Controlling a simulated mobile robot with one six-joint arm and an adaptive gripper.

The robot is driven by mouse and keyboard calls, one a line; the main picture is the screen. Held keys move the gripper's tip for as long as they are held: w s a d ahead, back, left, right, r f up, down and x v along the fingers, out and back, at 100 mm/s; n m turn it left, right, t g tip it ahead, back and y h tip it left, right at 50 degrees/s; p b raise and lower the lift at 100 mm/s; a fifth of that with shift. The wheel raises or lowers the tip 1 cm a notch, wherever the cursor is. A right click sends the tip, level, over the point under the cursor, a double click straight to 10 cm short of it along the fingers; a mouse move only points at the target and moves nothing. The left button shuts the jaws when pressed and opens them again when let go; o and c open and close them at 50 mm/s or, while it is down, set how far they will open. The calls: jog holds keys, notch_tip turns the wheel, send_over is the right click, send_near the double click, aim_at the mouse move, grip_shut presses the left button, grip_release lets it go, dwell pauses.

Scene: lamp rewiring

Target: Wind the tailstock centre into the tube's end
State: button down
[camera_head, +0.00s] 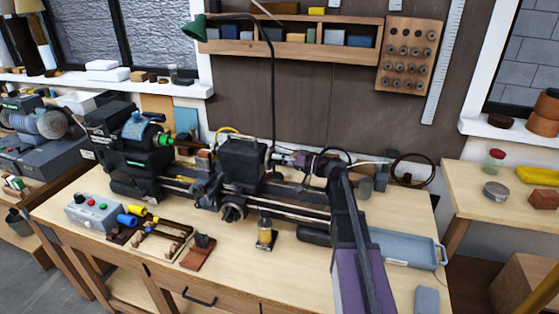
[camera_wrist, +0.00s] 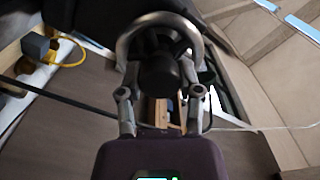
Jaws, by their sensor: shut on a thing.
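The black lathe has its headstock (camera_head: 140,150) at the left, with a bright green piece (camera_head: 164,140) at its right end. A black block, apparently the tailstock (camera_head: 242,160), stands at mid-bed. My gripper (camera_head: 296,161) reaches in from the right, at the block's right side. In the wrist view my gripper (camera_wrist: 160,78) is shut on a dark round part, apparently the tailstock handwheel (camera_wrist: 158,72), with a shiny metal ring around it. The tube's end and the centre's tip cannot be made out.
A control box (camera_head: 92,212) and a small wooden tray (camera_head: 160,240) are at the bench's front left. A small bottle (camera_head: 265,234) stands before the bed. A blue-grey tray (camera_head: 410,248) lies right of my arm. A lamp (camera_head: 196,27) arches over from behind.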

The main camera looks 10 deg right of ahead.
jog(key=m, duration=1.2)
jog(key=shift+m, duration=0.4)
jog(key=m, duration=1.1)
jog(key=shift+m, duration=0.3)
jog(key=shift+c, duration=1.3)
grip_release()
jog(key=shift+a+f, duration=0.1)
jog(key=shift+s, duration=0.1)
